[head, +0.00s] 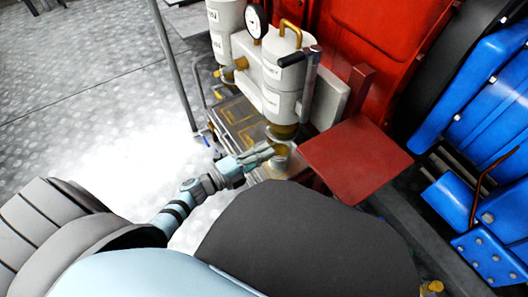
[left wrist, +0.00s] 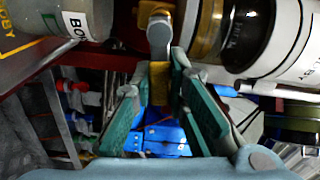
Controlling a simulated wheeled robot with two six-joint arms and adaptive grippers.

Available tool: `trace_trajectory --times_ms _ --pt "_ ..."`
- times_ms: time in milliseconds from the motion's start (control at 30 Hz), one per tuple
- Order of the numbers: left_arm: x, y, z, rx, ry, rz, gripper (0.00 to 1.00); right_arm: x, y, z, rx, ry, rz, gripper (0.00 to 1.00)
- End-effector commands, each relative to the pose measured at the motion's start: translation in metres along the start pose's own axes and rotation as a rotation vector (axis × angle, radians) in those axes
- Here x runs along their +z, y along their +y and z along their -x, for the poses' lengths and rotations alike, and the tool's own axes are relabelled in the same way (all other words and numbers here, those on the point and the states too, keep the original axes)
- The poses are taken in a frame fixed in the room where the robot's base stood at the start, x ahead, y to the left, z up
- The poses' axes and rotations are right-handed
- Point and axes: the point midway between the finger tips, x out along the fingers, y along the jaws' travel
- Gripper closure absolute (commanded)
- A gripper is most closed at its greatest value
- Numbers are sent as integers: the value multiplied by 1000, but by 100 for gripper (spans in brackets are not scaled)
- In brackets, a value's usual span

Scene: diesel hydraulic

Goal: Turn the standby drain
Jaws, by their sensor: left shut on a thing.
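The standby drain shows in the left wrist view as a small yellow handle (left wrist: 160,84) with a rounded grey end above it, under the brass bottom of a white canister (left wrist: 270,38). In the head view this white canister (head: 281,92) stands upright, with the drain low beneath its brass base (head: 284,131). My left gripper (head: 270,153) reaches in from the lower left to just under that base. In the left wrist view its green-padded fingers (left wrist: 160,92) are on either side of the yellow handle and shut on it. The fingertips partly hide the drain in the head view.
A second white canister (head: 225,25) and a gauge (head: 256,22) stand behind. A red plate (head: 355,157) juts out close to the gripper's right. Blue machinery (head: 480,90) is further right. Open floor (head: 90,95) lies left.

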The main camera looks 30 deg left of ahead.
Motion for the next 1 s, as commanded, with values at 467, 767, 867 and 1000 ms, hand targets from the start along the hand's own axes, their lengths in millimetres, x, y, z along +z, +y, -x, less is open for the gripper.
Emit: trace_trajectory --times_ms 467,767,867,1000 --pt "0 8 1 3 0 -162 100 6 -1 3 -1 -11 2 70" --pt "0 9 1 5 1 -167 100 5 -1 4 -1 -7 2 70" --pt "0 9 1 5 1 -166 80 2 -1 4 -1 -3 1 70" --pt "0 8 0 4 1 -166 65 -1 0 4 -1 4 1 70"
